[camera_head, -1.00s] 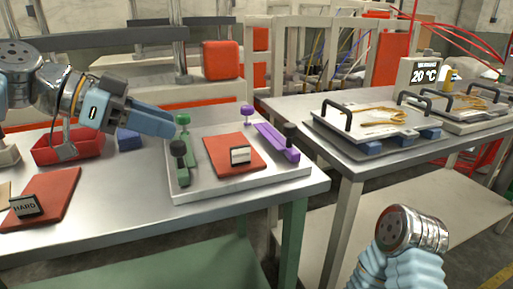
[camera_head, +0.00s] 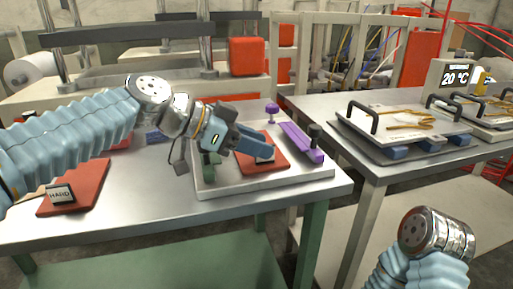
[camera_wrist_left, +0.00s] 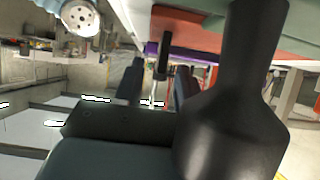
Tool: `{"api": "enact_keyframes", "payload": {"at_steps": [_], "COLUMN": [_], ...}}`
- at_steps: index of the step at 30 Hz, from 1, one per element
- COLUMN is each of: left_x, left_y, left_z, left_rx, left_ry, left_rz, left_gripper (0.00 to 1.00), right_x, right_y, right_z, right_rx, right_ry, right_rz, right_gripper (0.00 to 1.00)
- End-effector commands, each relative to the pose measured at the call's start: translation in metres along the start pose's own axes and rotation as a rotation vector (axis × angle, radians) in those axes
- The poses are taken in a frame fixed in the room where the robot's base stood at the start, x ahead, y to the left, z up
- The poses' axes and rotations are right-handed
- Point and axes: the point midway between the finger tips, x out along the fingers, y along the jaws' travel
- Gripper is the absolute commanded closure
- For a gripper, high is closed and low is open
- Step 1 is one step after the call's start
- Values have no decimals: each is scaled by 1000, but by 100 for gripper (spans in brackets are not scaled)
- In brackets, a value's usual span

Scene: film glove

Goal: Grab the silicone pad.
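One red-brown pad (camera_head: 268,166) lies on the pale fixture plate (camera_head: 215,186), with a small label block on it whose text is hidden. A second red-brown pad (camera_head: 88,198) lies at the table's left, with a block marked "HARD" (camera_head: 60,194) on it. My left gripper (camera_head: 268,147) hangs over the plate pad and covers part of it and its block. In the left wrist view its fingers (camera_wrist_left: 158,88) are apart, with nothing seen gripped; the plate pad (camera_wrist_left: 195,30) shows beyond them. My right arm shows at lower right, but its gripper is out of frame.
A green clamp (camera_head: 210,165) stands left of the plate pad, partly hidden by my gripper. A purple clamp (camera_head: 300,142) with a dark knob lies to its right. The right table (camera_head: 372,168) holds handled plates. The front of the left table is clear.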

Motion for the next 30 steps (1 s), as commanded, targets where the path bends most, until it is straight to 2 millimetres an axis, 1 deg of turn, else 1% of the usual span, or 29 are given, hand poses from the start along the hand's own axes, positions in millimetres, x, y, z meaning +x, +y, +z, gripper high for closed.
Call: {"api": "enact_keyframes", "payload": {"at_steps": [4, 5, 12, 30], "left_x": [0, 0, 0, -1], "left_y": [0, 0, 0, 0], "left_z": [0, 0, 0, 0], "left_rx": [0, 0, 0, 0], "left_ry": [0, 0, 0, 0], "left_rz": [0, 0, 0, -1], "left_gripper": [61, 64, 100, 100], "right_x": [0, 0, 0, 0], "right_y": [0, 0, 0, 0], "right_z": [0, 0, 0, 0], "right_rx": [0, 0, 0, 0], "right_ry": [0, 0, 0, 0], "right_rz": [0, 0, 0, 0], "right_gripper": [100, 100, 100, 100]}}
